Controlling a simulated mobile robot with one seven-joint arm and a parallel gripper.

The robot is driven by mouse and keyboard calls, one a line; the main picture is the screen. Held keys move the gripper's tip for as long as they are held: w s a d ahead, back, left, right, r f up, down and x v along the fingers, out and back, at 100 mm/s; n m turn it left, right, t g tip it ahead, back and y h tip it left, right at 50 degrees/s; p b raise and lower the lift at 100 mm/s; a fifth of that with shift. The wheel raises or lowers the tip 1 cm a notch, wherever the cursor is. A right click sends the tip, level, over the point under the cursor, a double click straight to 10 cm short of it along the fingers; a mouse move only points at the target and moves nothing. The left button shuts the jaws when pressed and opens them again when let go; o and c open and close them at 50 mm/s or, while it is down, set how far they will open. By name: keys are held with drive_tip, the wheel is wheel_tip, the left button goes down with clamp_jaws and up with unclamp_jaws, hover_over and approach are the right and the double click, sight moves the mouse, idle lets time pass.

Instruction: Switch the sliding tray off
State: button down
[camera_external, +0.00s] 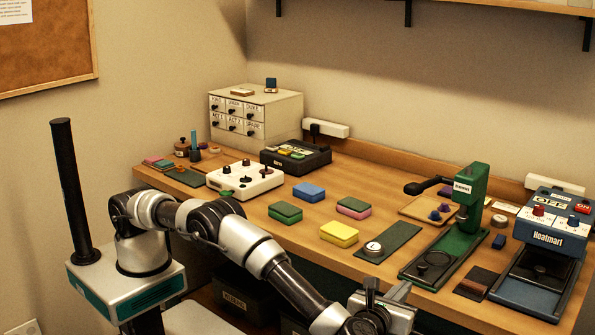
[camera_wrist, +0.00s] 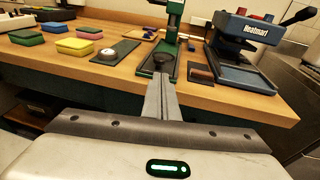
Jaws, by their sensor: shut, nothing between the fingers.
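The blue Heatmart machine (camera_external: 540,240) stands at the right end of the wooden table.
A green press (camera_external: 465,215) with a black lever stands left of the machine. Coloured pads (camera_external: 339,234), a dark strip with a round dial (camera_external: 373,249) and a white knobbed box (camera_external: 245,180) are farther left.

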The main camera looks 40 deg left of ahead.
drive_tip(key=b, duration=0.2)
approach(441, 260)
drive_tip(key=s, duration=0.1)
drive_tip(key=s+a+r, duration=0.1)
drive_tip(key=s, duration=0.2)
drive_tip(key=shift+s+a+r, duration=0.15)
drive_tip(key=shift+a+r, duration=0.1)
drive_tip(key=x, duration=0.4)
drive_tip(key=d+r+x, duration=0.1)
drive_tip(key=x, duration=0.3)
drive_tip(key=d+r+x, duration=0.1)
drive_tip(key=x, duration=0.3)
drive_tip(key=shift+w+f+p, duration=0.1)
drive_tip(key=shift+w+p, duration=0.2)
drive_tip(key=shift+w, duration=1.05)
drive_tip(key=shift+a+r, duration=0.1)
drive_tip(key=shift+r, duration=0.1)
drive_tip(key=p+v, duration=0.2)
drive_tip(key=v, duration=1.2)
drive_tip(key=shift+s+f+p, duration=0.1)
drive_tip(key=shift+s+p, duration=0.2)
